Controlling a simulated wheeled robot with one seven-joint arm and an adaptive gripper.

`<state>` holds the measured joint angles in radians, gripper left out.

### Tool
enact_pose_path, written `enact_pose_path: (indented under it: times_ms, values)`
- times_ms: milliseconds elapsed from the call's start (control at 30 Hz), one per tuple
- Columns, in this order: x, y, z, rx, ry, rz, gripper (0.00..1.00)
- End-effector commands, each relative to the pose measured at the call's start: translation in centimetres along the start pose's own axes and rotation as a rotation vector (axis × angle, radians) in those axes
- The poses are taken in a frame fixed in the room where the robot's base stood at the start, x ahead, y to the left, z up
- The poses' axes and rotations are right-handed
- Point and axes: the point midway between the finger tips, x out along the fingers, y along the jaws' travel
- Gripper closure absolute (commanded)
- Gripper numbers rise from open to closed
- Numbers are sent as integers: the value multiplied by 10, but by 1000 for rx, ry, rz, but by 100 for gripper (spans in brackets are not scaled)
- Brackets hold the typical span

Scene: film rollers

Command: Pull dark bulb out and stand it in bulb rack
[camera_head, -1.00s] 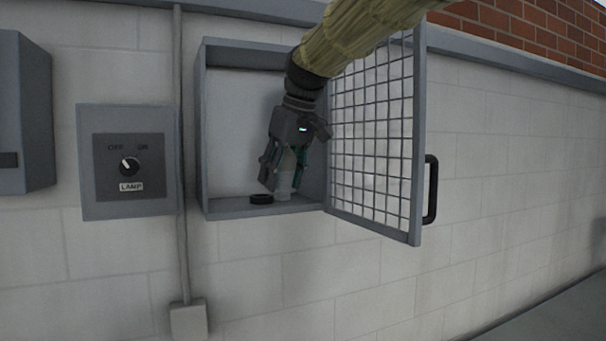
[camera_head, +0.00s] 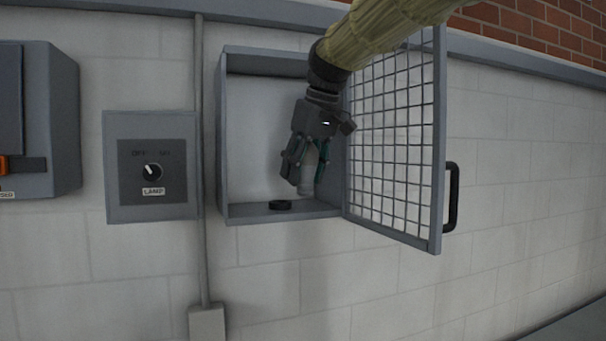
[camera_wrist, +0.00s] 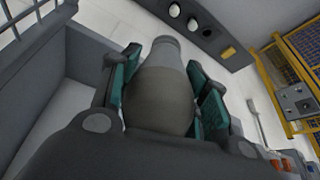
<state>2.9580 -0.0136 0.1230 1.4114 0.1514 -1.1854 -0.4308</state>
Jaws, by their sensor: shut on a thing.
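My gripper (camera_head: 307,160) is inside the open wall cabinet (camera_head: 270,214), shut on the bulb (camera_head: 308,186). The bulb is grey and dull, with its narrow end pointing down in the head view. It hangs a little above the cabinet floor, right of a black ring-shaped socket (camera_head: 280,205) and apart from it. In the wrist view the bulb (camera_wrist: 160,88) sits between the teal finger pads of my gripper (camera_wrist: 162,65). A dark strip (camera_wrist: 222,58) with round holes and pale round bulbs, which looks like the bulb rack, shows at the top.
The mesh door (camera_head: 439,160) stands open close to the right of my arm, with a black handle (camera_head: 453,195). A lamp switch box (camera_head: 152,212) is left of the cabinet, its knob toward OFF. In the wrist view a yellow frame (camera_wrist: 268,68) stands at right.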

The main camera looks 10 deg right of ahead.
Motion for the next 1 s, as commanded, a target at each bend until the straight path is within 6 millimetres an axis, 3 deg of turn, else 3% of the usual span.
enact_pose_path:
  times_ms: [1000]
  values:
    - [-22, 0, -9, 0, 0, 0, 79]
